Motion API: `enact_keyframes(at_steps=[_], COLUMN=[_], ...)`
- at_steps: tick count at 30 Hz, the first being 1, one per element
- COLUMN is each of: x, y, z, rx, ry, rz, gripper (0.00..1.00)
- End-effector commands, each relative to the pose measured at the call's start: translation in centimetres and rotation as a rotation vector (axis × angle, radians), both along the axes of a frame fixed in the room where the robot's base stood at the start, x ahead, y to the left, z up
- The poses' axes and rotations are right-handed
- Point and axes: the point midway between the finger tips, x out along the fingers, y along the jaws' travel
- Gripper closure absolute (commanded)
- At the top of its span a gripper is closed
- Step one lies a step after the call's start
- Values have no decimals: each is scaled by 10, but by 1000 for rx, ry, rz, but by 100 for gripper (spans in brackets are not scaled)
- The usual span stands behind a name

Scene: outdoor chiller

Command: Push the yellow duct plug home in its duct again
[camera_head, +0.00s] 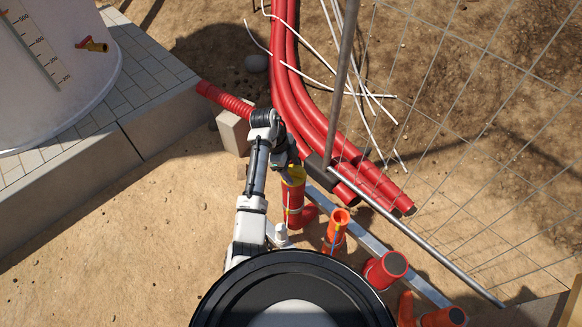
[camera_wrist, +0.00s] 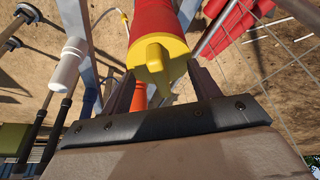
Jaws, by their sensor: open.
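The yellow duct plug (camera_wrist: 174,48) sits at the end of a red duct (camera_wrist: 152,16) in the wrist view. It has a raised grip tab on its face. In the head view the yellow plug (camera_head: 293,174) tops the upright red duct (camera_head: 293,214), partly hidden by my arm. My gripper (camera_wrist: 160,70) is open, with one finger on each side of the plug in the wrist view. I cannot tell whether the fingers touch it, or how deep the plug sits. In the head view my gripper (camera_head: 287,163) is just above the plug.
An open orange duct (camera_head: 335,228), a dark-faced red duct (camera_head: 385,268) and a white pipe (camera_head: 282,236) stand close by. A metal rail (camera_head: 372,245) and a wire fence (camera_head: 470,130) lie to the right. Sandy ground at left is clear.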

Motion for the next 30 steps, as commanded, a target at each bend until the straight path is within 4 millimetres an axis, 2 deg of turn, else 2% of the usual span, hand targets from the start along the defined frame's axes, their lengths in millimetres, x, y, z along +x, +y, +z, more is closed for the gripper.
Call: enact_keyframes(at_steps=[7, 22, 30], x=[1, 6, 6], y=[2, 21, 23], z=[8, 63, 66], rx=[0, 0, 0], ry=[-1, -1, 0], rz=[0, 0, 0], gripper=[39, 39, 39])
